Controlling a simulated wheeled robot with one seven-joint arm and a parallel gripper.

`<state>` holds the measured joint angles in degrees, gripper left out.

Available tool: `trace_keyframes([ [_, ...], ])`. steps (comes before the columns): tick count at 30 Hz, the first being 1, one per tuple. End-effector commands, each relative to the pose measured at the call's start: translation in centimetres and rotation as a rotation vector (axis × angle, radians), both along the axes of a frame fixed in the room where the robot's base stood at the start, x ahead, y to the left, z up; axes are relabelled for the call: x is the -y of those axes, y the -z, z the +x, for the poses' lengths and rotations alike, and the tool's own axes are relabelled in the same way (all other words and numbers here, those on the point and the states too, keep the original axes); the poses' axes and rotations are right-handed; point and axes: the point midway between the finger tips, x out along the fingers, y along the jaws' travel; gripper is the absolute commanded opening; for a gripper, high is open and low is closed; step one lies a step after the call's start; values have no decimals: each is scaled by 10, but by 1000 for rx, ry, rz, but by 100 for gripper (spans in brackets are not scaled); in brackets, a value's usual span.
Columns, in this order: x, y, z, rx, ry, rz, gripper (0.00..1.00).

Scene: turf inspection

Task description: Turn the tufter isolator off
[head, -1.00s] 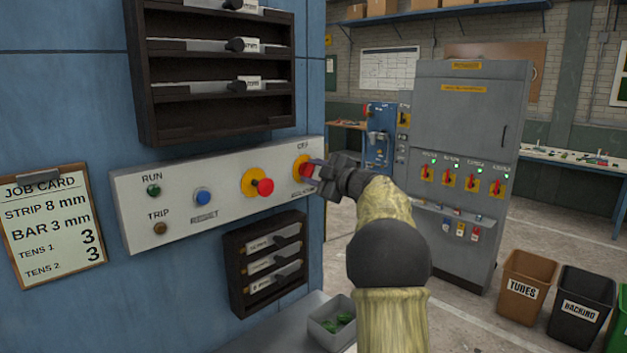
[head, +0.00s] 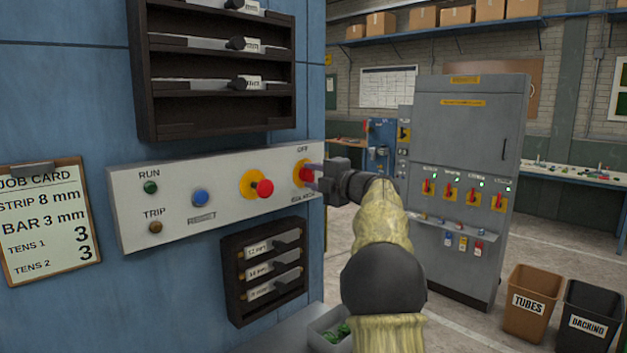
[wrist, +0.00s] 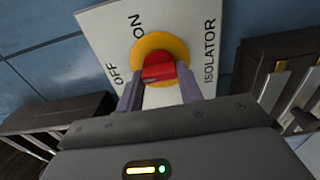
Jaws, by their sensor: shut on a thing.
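The isolator is a red rotary knob (head: 306,174) on a yellow disc, at the right end of the pale control panel (head: 228,205). In the wrist view the knob (wrist: 158,68) shows its ON and OFF labels and the word ISOLATOR beside the disc (wrist: 170,42). My gripper (head: 314,180) reaches in from the right. In the wrist view the gripper (wrist: 160,88) has one finger on each side of the knob and is shut on it. The knob's exact pointing is hard to tell; the fingers partly hide it.
A red mushroom button (head: 265,188) on a yellow disc, a blue button (head: 201,198) and RUN and TRIP lamps sit left on the panel. Dark racks hang above (head: 213,70) and below (head: 264,268). A grey cabinet (head: 468,130) with similar red switches stands behind right.

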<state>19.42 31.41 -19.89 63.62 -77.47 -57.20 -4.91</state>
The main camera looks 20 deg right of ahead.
Motion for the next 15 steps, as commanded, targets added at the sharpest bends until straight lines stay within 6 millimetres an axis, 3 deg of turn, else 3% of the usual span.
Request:
trace_keyframes([
  [9, 0, 3, 0, -5, -2, -5, 14],
  [10, 0, 3, 0, -5, -2, -5, 40],
  [13, 0, 3, 0, -4, -1, -4, 58],
  [15, 0, 2, 0, -3, -1, -3, 58],
])
